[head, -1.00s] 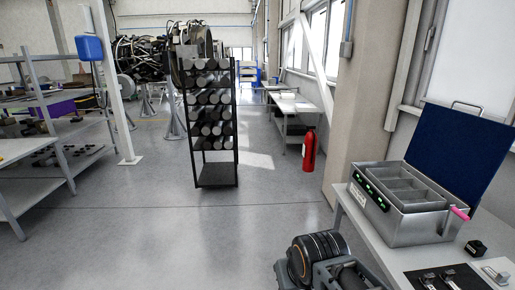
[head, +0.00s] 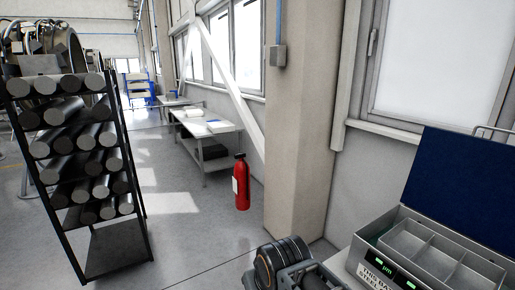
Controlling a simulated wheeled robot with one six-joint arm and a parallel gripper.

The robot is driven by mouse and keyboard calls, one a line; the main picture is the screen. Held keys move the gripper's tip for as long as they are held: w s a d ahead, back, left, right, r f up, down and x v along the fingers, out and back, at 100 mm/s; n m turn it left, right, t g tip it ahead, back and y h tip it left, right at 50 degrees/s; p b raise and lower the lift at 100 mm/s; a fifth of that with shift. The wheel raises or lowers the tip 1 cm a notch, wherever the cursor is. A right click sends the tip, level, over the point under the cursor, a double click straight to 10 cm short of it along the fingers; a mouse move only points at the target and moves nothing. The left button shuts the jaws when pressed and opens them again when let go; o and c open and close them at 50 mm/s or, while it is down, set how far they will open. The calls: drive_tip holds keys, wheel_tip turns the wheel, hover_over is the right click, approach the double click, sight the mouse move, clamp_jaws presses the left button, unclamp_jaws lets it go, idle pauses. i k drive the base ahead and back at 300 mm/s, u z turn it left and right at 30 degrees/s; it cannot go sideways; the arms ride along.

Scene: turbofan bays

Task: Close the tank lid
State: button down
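The tank (head: 432,262) is a grey metal box on a bench at the lower right, cut off by the bottom and right edges of the view. Its blue lid (head: 462,190) stands open, tilted up and back from the rear edge, with a metal handle (head: 492,131) at its top. Divided grey compartments show inside the tank and look empty. Green displays are on its front panel. Part of my arm shows at the bottom centre, left of the tank. My gripper is out of view.
A black rack (head: 78,160) of grey cylinders stands at the left. A red fire extinguisher (head: 241,183) is near a beige pillar (head: 300,120). A white table (head: 205,125) is farther back along the windows.

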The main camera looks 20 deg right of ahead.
sight(466, 183)
drive_tip(key=z, duration=0.4)
drive_tip(key=i, duration=2.1)
drive_tip(key=z, duration=1.5)
drive_tip(key=i, duration=1.4)
drive_tip(key=z, duration=1.05)
